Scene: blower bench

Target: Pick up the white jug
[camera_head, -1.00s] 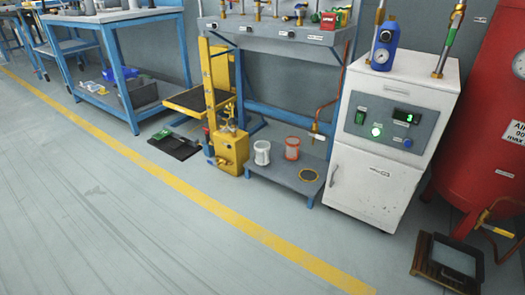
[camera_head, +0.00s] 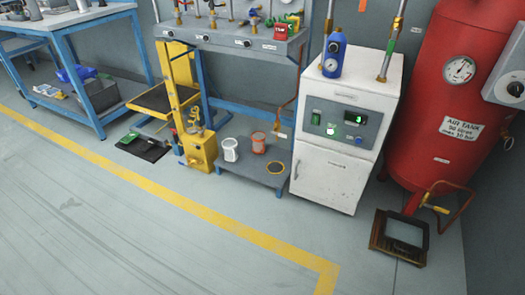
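A white jug-like vessel (camera_head: 230,149) stands upright on the low grey shelf of the bench, close to the yellow pump unit. An orange-red vessel (camera_head: 258,142) of similar size stands just right of it. Whether the white vessel has a handle is too small to tell for sure. Neither of my grippers is in the view.
A white cabinet (camera_head: 330,175) with a blue bottle (camera_head: 333,54) on top stands right of the shelf (camera_head: 250,172). A red air tank (camera_head: 432,130) is farther right, with a framed dark plate (camera_head: 400,236) on the floor. The floor in front (camera_head: 130,235) is clear.

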